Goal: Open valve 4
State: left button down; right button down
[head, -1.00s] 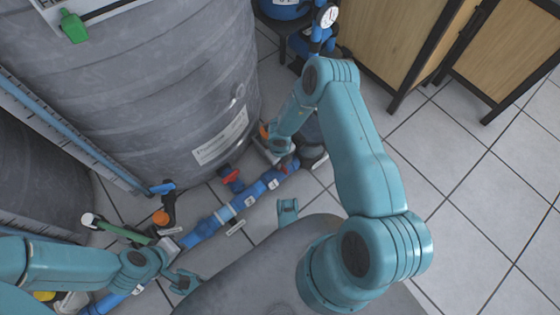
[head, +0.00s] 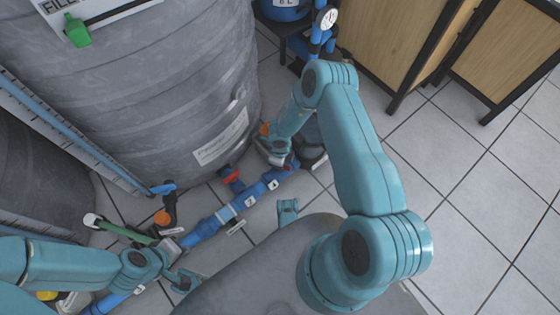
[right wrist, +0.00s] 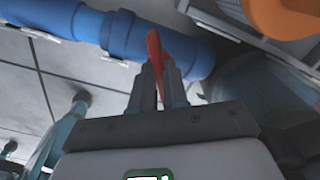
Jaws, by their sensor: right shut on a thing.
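My right gripper (head: 279,158) is at the far right end of the blue pipe (head: 205,228), low beside the big grey tank. In the right wrist view, my right gripper (right wrist: 160,78) is shut on a thin red valve handle (right wrist: 155,48), next to a blue pipe elbow (right wrist: 195,55). The number of this valve cannot be read here. In the head view the arm hides most of that handle. My left gripper (head: 170,250) is low at the left, near the pipe's left part; its fingers cannot be made out clearly.
Another red valve handle (head: 230,174) stands on the pipe to the left of my right gripper. The grey tank (head: 150,90) stands close behind. An orange part (right wrist: 285,18) is near in the right wrist view. Tiled floor (head: 460,190) at right is clear before wooden cabinets (head: 400,35).

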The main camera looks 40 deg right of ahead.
jog(key=n, duration=1.1)
jog(key=shift+n, duration=0.4)
dwell(0.4)
jog(key=c, duration=1.1)
grip_release()
jog(key=shift+c, duration=0.2)
